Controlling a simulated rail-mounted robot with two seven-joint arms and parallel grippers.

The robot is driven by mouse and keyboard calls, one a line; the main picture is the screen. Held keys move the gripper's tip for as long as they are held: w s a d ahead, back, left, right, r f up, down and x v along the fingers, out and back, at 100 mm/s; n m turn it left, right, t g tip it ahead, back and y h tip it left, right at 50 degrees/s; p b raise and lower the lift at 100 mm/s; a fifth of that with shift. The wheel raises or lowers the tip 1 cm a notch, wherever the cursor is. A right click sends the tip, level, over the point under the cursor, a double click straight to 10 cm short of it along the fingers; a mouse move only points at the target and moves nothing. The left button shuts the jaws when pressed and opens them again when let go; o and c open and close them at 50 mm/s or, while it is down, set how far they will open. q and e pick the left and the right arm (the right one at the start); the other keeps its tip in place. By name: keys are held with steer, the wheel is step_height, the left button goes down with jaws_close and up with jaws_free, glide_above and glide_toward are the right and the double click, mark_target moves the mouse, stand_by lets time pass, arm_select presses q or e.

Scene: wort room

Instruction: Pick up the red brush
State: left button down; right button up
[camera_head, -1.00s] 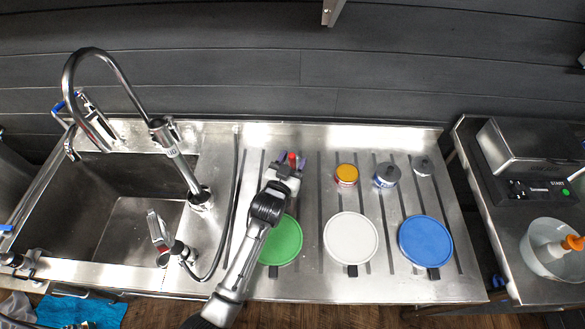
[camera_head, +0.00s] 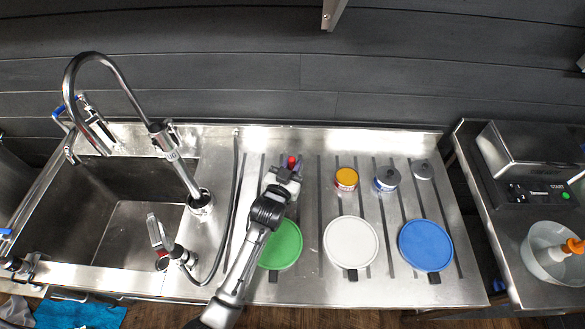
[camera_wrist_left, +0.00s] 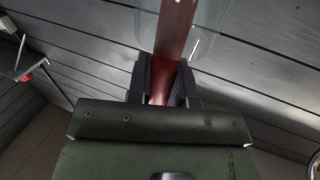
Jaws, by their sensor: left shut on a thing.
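The red brush (camera_head: 292,160) shows in the head view as a small red tip at the far end of my left gripper. In the left wrist view its dark red handle (camera_wrist_left: 174,35) runs up from between the fingers. My left gripper (camera_head: 288,171) is over the back part of the steel counter, left of the orange-lidded jar, and is shut on the brush; its fingers also show in the left wrist view (camera_wrist_left: 164,82). Most of the brush is hidden by the gripper in the head view. My right gripper is not in view.
Green (camera_head: 283,246), white (camera_head: 351,242) and blue (camera_head: 426,245) round discs lie along the counter front. An orange-lidded jar (camera_head: 346,178) and two grey-lidded containers (camera_head: 387,178) stand behind. A sink (camera_head: 75,220) with a tall faucet (camera_head: 110,65) is at left. A bowl (camera_head: 545,250) is far right.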

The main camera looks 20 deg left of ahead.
arm_select(q)
step_height(320, 180, up, 18)
steer(key=p, duration=0.1)
stand_by(0.6)
stand_by(0.8)
